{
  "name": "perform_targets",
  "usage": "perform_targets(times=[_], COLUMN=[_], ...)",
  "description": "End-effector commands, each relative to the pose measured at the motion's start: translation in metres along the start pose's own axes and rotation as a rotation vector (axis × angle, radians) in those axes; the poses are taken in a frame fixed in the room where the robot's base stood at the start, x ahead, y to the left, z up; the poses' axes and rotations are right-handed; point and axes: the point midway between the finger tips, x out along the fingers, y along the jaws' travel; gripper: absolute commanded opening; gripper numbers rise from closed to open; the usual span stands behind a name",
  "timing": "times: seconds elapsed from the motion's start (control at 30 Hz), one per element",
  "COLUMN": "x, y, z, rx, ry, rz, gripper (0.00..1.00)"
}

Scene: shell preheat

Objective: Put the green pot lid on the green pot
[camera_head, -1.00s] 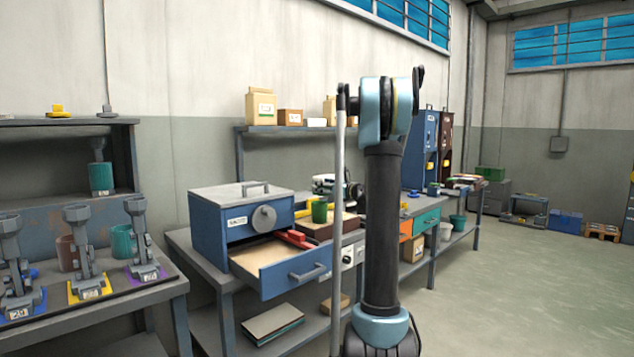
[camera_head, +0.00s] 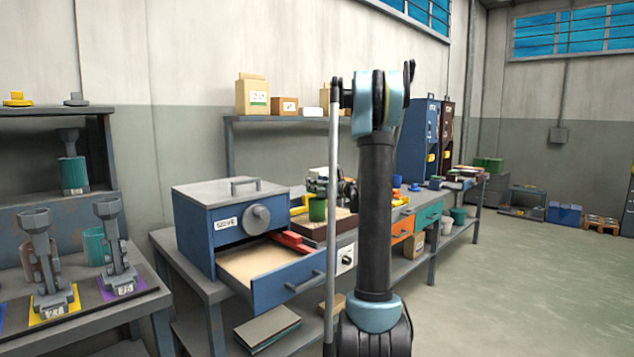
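A small green pot (camera_head: 318,209) stands on the workbench, just behind the open drawer and left of my arm. I cannot make out a green pot lid in this view. My gripper (camera_head: 343,188) seems to be the dark, small shape just above and right of the green pot, partly hidden behind my arm's upright links. Its fingers are too small and covered to show whether they are open, or whether they hold anything.
A blue oven box (camera_head: 200,230) has its drawer (camera_head: 287,289) pulled out toward me. A red bar (camera_head: 292,241) lies by the drawer. A rack with teal pots (camera_head: 95,246) and grey stands is at left. Open floor (camera_head: 540,285) lies at right.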

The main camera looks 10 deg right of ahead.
Motion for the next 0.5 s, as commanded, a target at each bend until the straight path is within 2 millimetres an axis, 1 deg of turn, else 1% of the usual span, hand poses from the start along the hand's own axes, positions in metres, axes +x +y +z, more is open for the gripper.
perform_targets(times=[0.1, 0.23, 0.5], x=[0.000, 0.000, -0.001], y=[-0.001, -0.001, -0.002], z=[-0.011, -0.019, -0.025], rx=[0.000, 0.000, 0.000], ry=[0.000, 0.000, 0.000], rz=[0.000, -0.001, -0.003], gripper=[0.25, 0.25, 0.25])
